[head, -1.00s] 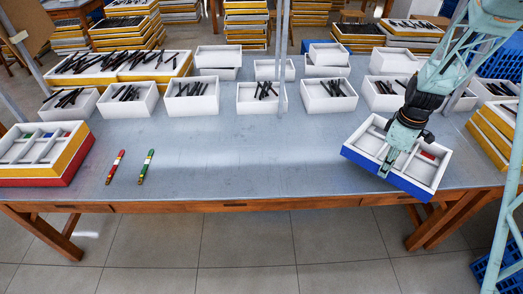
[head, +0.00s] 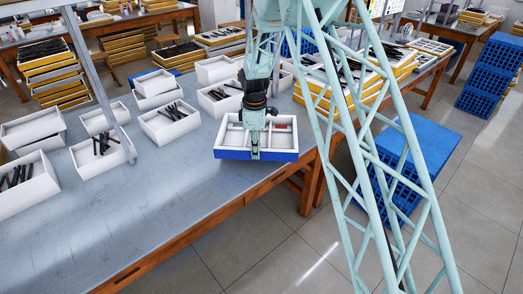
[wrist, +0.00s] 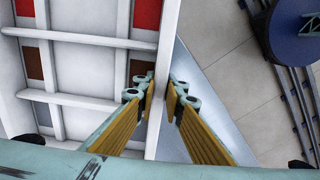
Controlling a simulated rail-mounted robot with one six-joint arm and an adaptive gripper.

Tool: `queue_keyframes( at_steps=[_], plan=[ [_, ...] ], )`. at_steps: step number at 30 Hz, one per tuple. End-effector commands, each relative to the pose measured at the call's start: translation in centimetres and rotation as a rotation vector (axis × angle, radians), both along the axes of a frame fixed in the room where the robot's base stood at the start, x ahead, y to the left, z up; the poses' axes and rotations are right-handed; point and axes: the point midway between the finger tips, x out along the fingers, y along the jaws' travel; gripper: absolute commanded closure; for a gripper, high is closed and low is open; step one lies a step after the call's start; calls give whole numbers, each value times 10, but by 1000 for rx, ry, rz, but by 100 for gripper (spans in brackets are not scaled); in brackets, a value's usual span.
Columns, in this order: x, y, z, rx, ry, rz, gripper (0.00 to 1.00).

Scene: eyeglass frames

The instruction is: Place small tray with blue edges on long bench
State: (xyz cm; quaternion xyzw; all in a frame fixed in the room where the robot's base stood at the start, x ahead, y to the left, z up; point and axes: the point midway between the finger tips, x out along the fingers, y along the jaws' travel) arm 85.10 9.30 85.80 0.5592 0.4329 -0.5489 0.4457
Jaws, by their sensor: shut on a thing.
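The small tray with blue edges (head: 232,153) is at the right end of the long bench (head: 130,225) in the head view. It is white inside, with dividers, a blue outer side and a few small dark and red pieces in its compartments. My gripper (head: 255,152) reaches down onto its near wall. In the wrist view, my gripper (wrist: 162,118) has its two yellow-padded fingers on either side of the tray's white wall (wrist: 158,72). It is shut on that wall. Whether the tray rests on the bench or is slightly raised, I cannot tell.
White boxes with black frames (head: 170,122) stand along the bench to the left. Yellow-edged trays (head: 345,92) are stacked behind on the right. Blue crates (head: 415,150) stand on the floor to the right. The bench's near left part is bare.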

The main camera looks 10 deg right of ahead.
Motion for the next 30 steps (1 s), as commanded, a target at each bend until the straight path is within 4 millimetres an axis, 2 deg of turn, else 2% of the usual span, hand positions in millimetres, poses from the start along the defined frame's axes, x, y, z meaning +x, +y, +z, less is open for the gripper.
queue_keyframes(
  at_steps=[9, 14, 30],
  plan=[
    [45, -25, -5, 0, -1, -1, 100],
    [59, -33, -6, 0, -2, 0, 100],
    [63, -36, -9, 0, 0, 1, 100]
  ],
)
